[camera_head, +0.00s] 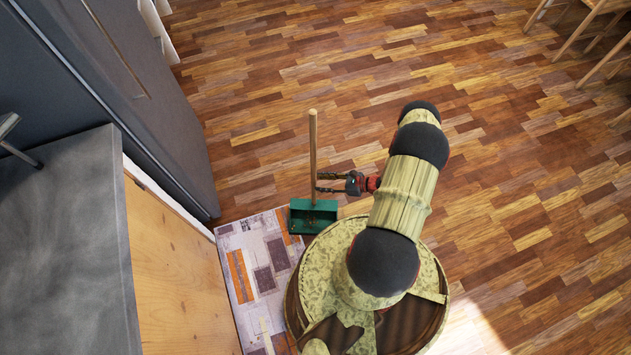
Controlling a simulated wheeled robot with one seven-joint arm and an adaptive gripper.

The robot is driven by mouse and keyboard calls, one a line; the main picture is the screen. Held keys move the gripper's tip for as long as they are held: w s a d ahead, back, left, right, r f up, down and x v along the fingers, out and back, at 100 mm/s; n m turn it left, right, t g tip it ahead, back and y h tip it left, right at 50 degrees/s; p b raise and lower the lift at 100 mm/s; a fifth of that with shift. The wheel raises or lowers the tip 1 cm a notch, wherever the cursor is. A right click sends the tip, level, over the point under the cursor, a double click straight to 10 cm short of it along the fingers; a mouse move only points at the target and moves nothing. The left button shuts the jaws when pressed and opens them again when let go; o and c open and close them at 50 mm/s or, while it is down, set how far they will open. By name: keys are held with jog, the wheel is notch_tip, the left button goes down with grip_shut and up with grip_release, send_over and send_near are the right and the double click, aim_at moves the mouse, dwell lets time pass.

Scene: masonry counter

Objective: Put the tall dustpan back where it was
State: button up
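The tall dustpan has a green pan (312,217) and a long, thin wooden handle (313,140) that stands upright. The pan appears to rest on the floor at the upper right corner of the patterned mat, close to my round base. My gripper (319,182) is at the right side of the handle, low down and above the pan. Its two dark fingers are spread apart with a gap between them, and their tips reach the handle's right edge. Whether the tips touch the handle is hard to tell.
A patterned mat (262,262) lies left of my base. A wooden cabinet with a grey counter top (62,240) and a tall dark grey cabinet (120,80) line the left side. Wooden chair legs (575,35) stand at the upper right. The wooden floor (480,150) between is clear.

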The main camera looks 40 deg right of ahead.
jog(key=p+v, duration=0.1)
jog(key=v, duration=0.6)
jog(key=shift+s+d+p, duration=0.2)
jog(key=shift+p, duration=0.1)
